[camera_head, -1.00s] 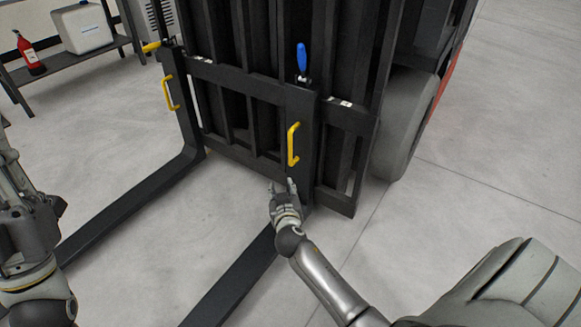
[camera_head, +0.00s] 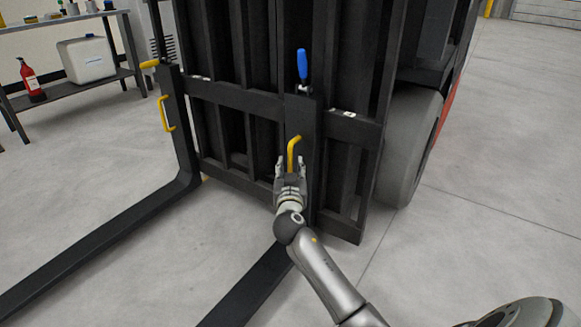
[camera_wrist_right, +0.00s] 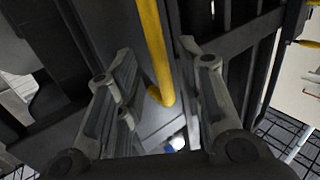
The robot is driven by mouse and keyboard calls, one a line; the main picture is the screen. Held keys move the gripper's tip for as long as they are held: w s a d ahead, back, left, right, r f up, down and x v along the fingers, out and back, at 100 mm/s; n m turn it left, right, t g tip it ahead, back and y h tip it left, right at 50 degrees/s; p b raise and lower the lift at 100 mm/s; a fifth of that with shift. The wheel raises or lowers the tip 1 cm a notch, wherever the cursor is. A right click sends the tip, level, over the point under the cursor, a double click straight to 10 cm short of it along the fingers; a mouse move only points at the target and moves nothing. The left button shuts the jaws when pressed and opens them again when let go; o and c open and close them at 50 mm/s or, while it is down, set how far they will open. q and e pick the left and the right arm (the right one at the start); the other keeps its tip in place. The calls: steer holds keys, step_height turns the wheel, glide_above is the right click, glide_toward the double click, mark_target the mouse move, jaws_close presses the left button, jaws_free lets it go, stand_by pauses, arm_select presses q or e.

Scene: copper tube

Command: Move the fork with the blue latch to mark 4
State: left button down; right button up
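The right fork (camera_head: 262,280) is black, with an upright shank (camera_head: 303,122) on the forklift's carriage. The blue latch (camera_head: 302,66) stands upright on top of this shank. A yellow handle (camera_head: 294,150) is fixed to the shank's front. My right gripper (camera_head: 290,166) is open at the handle's lower part, one finger to each side. In the right wrist view, the open fingers (camera_wrist_right: 157,62) stand apart with the yellow handle (camera_wrist_right: 153,45) between them; I cannot tell whether they touch it. Small white labels (camera_head: 345,113) on the carriage bar are unreadable. My left gripper is out of view.
The other fork (camera_head: 95,240) has its own yellow handle (camera_head: 166,113) and a yellow latch (camera_head: 150,63). A grey wheel (camera_head: 408,150) is at the right. Floor between the forks is clear.

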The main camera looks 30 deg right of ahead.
mark_target(290, 163)
steer(key=shift+b+x, duration=0.5)
steer(key=shift+x, duration=1.3)
jaws_close()
